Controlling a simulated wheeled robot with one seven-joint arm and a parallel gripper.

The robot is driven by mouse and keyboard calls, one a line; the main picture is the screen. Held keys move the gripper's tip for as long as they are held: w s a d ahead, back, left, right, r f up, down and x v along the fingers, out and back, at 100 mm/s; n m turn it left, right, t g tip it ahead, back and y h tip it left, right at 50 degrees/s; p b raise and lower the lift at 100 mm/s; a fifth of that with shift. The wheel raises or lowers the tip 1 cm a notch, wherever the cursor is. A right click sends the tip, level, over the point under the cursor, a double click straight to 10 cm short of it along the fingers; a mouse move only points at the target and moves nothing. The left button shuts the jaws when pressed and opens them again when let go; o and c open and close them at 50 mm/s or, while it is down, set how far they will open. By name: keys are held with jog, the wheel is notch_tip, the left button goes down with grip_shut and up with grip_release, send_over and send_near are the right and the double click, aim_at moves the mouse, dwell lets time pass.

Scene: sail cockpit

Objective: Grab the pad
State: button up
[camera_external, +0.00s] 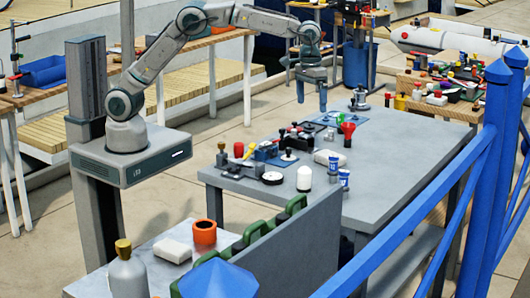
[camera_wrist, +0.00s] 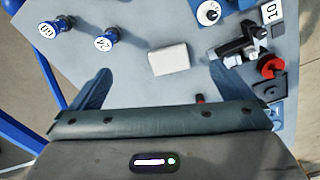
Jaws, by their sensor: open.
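A white, rounded block that looks like the pad (camera_wrist: 169,58) lies flat on the grey table (camera_external: 390,150). In the wrist view it sits ahead of the space between my fingertips, apart from both. In the external view the white block (camera_external: 329,158) lies near the table's middle. My gripper (camera_external: 312,92) points down above the far side of the table. It is open and empty, and its two fingers show wide apart in the wrist view (camera_wrist: 160,88).
Two blue-and-white cans (camera_wrist: 57,26) stand left of the pad in the wrist view. Another white block (camera_external: 172,250) lies on the front table.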

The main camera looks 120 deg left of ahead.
jog(key=w+a+f+n, duration=0.2)
jog(key=w+a+f, duration=0.1)
jog(key=a+f, duration=0.3)
jog(key=p, duration=0.2)
send_over(329, 151)
jog(key=w+d, duration=0.2)
jog(key=d, duration=0.1)
jog(key=shift+g, duration=0.3)
jog(key=f, duration=0.7)
jog(key=shift+s+a+f, duration=0.15)
jog(key=shift+s+f, duration=0.05)
jog(key=shift+s, duration=0.05)
jog(key=shift+w+f+p, duration=0.1)
jog(key=shift+f+p, duration=0.8)
jog(key=shift+f, duration=1.8)
jog(key=c, duration=0.8)
